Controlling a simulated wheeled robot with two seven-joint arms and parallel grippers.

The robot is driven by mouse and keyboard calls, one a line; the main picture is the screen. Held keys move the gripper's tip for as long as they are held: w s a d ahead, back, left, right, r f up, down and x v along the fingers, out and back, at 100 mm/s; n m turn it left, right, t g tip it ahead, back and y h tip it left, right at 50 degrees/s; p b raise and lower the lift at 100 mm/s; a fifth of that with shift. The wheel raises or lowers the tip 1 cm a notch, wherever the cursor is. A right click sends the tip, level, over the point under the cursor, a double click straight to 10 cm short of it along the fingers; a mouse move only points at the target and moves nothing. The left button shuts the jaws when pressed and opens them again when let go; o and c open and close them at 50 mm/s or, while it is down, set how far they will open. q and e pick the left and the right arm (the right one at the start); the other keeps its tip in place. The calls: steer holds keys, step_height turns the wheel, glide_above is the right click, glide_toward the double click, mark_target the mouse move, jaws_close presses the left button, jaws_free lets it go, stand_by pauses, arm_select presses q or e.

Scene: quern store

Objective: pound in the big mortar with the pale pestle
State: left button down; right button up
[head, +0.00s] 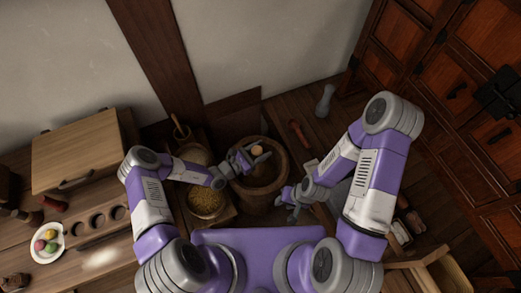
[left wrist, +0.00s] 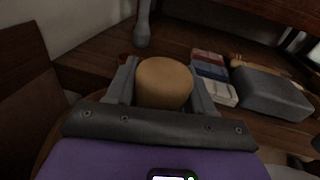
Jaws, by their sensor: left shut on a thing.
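The big mortar (head: 260,203) is a wide round wooden tub standing on the floor in the middle of the head view. My left gripper (head: 247,160) is over its mouth and shut on the pale pestle (head: 257,150). The pestle's round tan top shows between the fingers in the left wrist view (left wrist: 163,82). The pestle's lower end is hidden, so I cannot tell whether it touches the mortar's bottom. My right gripper (head: 286,203) is just right of the mortar, with its fingers apart and nothing between them.
A box of grain (head: 206,203) and another container (head: 190,151) stand close left of the mortar. A red rod (head: 300,134) and a grey bottle-like thing (head: 325,100) are behind it to the right. A grey block (left wrist: 270,92) and wooden cabinets (head: 455,110) are at right.

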arm_select(q)
steer(key=shift+f, duration=0.15)
step_height(320, 180, up, 8)
steer(key=p, duration=0.7)
steer(key=shift+p, duration=0.35)
step_height(320, 180, down, 7)
steer(key=b, duration=0.5)
steer(key=shift+f+b, duration=0.15)
steer(key=shift+b, duration=0.2)
steer(key=shift+f, duration=0.15)
